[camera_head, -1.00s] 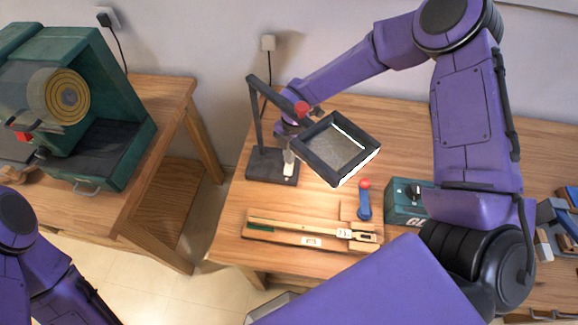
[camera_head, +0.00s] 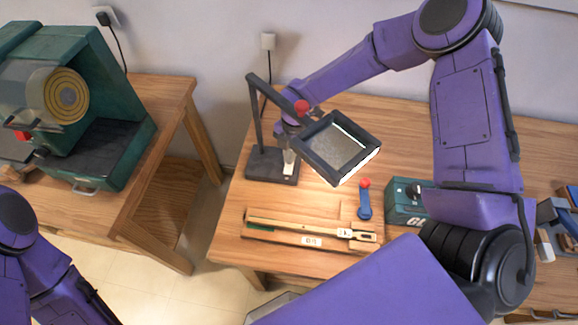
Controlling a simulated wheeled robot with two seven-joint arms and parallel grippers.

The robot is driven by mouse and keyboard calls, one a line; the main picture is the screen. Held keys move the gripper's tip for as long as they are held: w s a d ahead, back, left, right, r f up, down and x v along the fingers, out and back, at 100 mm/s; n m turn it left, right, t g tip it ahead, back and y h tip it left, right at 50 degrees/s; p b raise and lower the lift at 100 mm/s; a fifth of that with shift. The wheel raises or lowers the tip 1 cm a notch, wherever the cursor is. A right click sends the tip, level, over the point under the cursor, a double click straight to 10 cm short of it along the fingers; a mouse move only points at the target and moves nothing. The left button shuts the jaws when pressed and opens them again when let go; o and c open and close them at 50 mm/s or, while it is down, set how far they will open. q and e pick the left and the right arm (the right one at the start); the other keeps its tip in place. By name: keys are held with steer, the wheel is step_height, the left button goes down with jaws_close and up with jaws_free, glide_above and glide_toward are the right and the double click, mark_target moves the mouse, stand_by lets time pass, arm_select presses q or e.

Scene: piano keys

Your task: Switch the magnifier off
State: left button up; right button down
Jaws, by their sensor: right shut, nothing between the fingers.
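The magnifier (camera_head: 336,147) has a black square frame with a grey lens and a bright white strip along its lower right edge. It hangs from a black post (camera_head: 257,115) with a red knob (camera_head: 301,107). Its black base (camera_head: 262,165) stands on the table's left part. My right gripper (camera_head: 289,158) points down at the right side of the base, partly hidden behind the magnifier head. It is shut and holds nothing. A small pale part shows at its tips; I cannot tell whether they touch a switch. My left arm shows at the lower left, its gripper outside the view.
A wooden slide-rule-like object (camera_head: 312,232) lies at the table's front. A green machine (camera_head: 105,125) stands on the left table. My right arm covers the right side.

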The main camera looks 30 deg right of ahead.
steer(key=shift+f+b, duration=0.5)
steer(key=shift+f, duration=0.15)
step_height(320, 180, up, 7)
steer(key=p, duration=0.4)
steer(key=shift+p, duration=0.4)
stand_by(0.4)
steer(key=shift+w+r, duration=0.1)
